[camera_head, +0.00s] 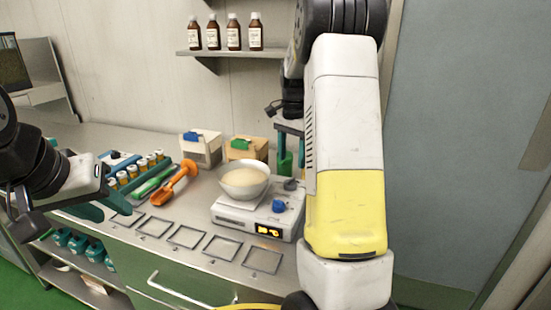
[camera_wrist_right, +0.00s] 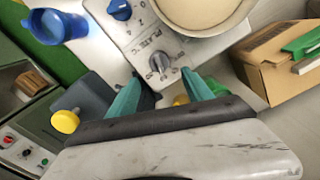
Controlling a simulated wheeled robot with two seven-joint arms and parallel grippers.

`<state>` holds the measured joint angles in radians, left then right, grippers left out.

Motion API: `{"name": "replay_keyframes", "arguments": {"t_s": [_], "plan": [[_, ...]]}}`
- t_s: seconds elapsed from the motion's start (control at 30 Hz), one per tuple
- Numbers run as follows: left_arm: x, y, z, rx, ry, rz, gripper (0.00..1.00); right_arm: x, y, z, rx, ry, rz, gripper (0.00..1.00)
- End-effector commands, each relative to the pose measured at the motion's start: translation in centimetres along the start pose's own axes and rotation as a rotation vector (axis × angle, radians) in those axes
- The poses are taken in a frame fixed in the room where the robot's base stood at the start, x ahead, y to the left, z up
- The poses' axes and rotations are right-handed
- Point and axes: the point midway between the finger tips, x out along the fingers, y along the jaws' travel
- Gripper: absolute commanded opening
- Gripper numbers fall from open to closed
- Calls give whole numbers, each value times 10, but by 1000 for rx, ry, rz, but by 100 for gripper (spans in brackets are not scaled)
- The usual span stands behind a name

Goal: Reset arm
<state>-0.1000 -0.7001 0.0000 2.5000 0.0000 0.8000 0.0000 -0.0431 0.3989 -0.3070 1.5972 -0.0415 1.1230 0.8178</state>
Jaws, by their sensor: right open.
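My right gripper (camera_head: 291,160) hangs behind the scale in the head view, partly hidden by my own white and yellow arm. In the right wrist view its two teal fingers (camera_wrist_right: 160,90) are apart with nothing held between them. They point toward the knob side of the scale (camera_wrist_right: 140,40). My left gripper (camera_head: 108,190) is at the left, above the front left of the counter. Its teal fingers show, but their gap is unclear.
A bowl of pale contents (camera_head: 243,182) sits on the white scale (camera_head: 262,222). An orange scoop (camera_head: 175,184), vial rack (camera_head: 140,170) and two cardboard boxes (camera_head: 203,152) (camera_head: 246,150) stand nearby. Empty square frames (camera_head: 186,237) line the counter front. Brown bottles (camera_head: 234,34) stand on the shelf.

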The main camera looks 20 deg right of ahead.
Motion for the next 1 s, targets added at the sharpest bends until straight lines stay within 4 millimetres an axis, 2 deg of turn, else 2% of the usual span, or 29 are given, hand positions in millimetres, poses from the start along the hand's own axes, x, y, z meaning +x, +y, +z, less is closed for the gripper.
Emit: {"name": "replay_keyframes", "arguments": {"t_s": [0.27, 0.37, 0.47, 0.7, 0.83, 1.0], "plan": [[0, 0, 0, 0, 0, 0, 36, -1, 0, 1, -3, 0, -3, 59], [0, 0, 0, 0, 0, 0, 36, -9, 3, 8, -31, 0, -23, 59], [0, 0, 0, 0, 0, 0, 36, -27, 10, 26, -99, 5, -71, 59], [0, 0, 0, 0, 0, 0, 36, -76, 42, 93, -364, 53, -224, 59], [0, 0, 0, 0, 0, 0, 36, -94, 63, 132, -517, 103, -298, 59], [0, 0, 0, 0, 0, 0, 36, -106, 94, 181, -714, 189, -374, 59]]}}
